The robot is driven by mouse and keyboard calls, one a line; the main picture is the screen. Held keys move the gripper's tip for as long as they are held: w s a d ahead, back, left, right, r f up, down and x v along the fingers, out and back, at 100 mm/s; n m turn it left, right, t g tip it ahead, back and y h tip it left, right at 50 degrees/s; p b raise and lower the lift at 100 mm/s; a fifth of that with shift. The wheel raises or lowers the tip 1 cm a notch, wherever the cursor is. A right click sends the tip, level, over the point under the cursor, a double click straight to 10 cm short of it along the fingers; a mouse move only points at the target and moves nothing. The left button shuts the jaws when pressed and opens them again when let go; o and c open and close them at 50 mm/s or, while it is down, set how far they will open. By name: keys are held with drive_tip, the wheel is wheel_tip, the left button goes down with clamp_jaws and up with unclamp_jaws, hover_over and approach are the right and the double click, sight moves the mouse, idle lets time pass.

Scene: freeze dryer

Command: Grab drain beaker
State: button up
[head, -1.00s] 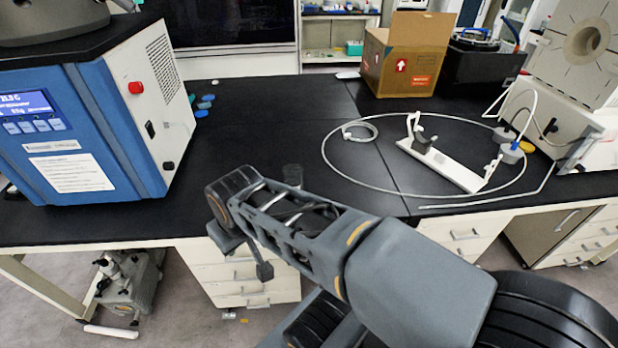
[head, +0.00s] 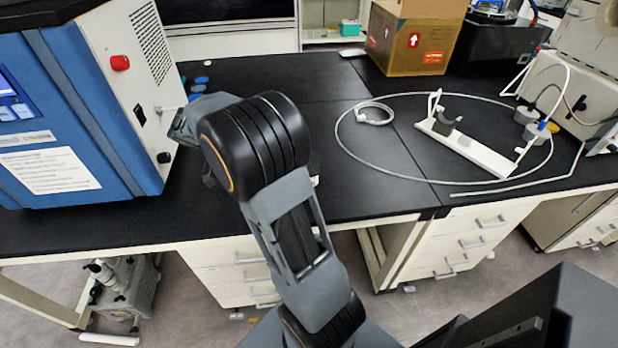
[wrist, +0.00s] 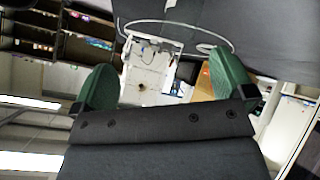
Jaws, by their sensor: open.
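My gripper (wrist: 163,66) shows in the wrist view as two green fingers held wide apart, with nothing between them. In the head view my arm reaches over the left part of the black bench, close to the freeze dryer's side. The fingers cannot be made out there. No drain beaker can be clearly seen in either current view. My arm covers the part of the bench where a small dark cup-like thing showed earlier. A short drain spout (head: 168,108) sticks out of the side of the blue and white freeze dryer (head: 75,110).
A white stand (head: 465,150) lies inside a loop of tubing on the right of the bench. A cardboard box (head: 408,38) stands at the back. Blue caps (head: 199,83) lie near the dryer. The middle of the black bench top (head: 340,85) is clear.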

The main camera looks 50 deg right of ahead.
sight(310, 170)
drive_tip(key=w+d+f+m+g+h+b, duration=0.1)
drive_tip(key=w+d+f+m+g+h, duration=0.2)
drive_tip(key=d+m, duration=0.3)
drive_tip(key=shift+m, duration=0.5)
drive_tip(key=shift+a+f+p+x, duration=0.1)
drive_tip(key=shift+f+p+x, duration=0.1)
drive_tip(key=shift+x, duration=1.9)
drive_tip(key=shift+a+f+p+x, duration=0.1)
drive_tip(key=shift+p+x, duration=0.1)
drive_tip(key=shift+x, duration=1.95)
drive_tip(key=shift+a+f+p+x, duration=0.1)
drive_tip(key=shift+f+p+x, duration=0.1)
drive_tip(key=shift+x, duration=1.9)
drive_tip(key=shift+s, duration=0.1)
drive_tip(key=shift+r, duration=0.1)
drive_tip(key=c, duration=1)
